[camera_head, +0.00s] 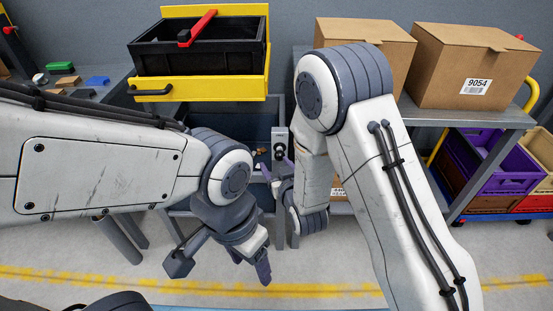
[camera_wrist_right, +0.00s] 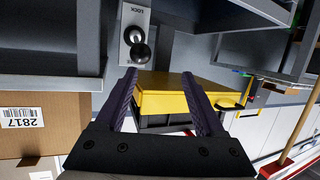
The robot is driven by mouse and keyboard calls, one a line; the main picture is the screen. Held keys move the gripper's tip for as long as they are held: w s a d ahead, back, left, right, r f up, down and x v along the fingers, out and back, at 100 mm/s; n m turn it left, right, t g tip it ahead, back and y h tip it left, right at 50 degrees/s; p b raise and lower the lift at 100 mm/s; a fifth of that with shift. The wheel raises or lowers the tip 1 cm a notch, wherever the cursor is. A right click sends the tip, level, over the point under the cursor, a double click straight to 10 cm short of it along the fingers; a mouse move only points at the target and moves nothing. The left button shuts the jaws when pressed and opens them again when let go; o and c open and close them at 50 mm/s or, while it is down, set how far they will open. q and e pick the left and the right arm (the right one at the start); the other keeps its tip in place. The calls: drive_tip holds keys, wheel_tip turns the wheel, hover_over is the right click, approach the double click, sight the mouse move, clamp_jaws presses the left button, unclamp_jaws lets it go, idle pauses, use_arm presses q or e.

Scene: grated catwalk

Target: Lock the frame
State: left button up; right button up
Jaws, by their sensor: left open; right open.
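The yellow frame (camera_head: 197,89) holds a black crate (camera_head: 150,60) with a red bar on it at the back left. It also shows upside down in the right wrist view (camera_wrist_right: 180,102), beyond the fingers. A grey plate marked LOCK (camera_wrist_right: 135,18) with a dark round knob (camera_wrist_right: 139,53) shows at the top of that view. The plate appears small in the head view (camera_head: 278,134), below and right of the frame. My right gripper (camera_wrist_right: 160,85) is open and empty, its fingers pointing toward the knob, apart from it. My left gripper (camera_head: 250,265) is open and empty, low over the floor.
Two cardboard boxes (camera_head: 368,32) (camera_head: 470,68) stand on the right-hand shelf. Purple bins (camera_head: 505,170) sit below at the right. Small coloured blocks (camera_head: 60,67) lie on the left bench. The floor in front is clear.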

sight(281, 160)
drive_tip(key=d+f+t+b, duration=0.1)
drive_tip(key=d+f+t, duration=0.1)
drive_tip(key=f+t, duration=0.1)
drive_tip(key=shift+w+d+f+b, duration=0.1)
drive_tip(key=shift+w+d+b, duration=0.25)
drive_tip(key=shift+w+b, duration=0.05)
use_arm(q)
wheel_tip(281, 160, down, 3)
drive_tip(key=shift+r, duration=0.2)
use_arm(e)
drive_tip(key=x, duration=1)
drive_tip(key=shift+r, duration=0.2)
clamp_jaws()
use_arm(q)
drive_tip(key=shift+f, duration=0.1)
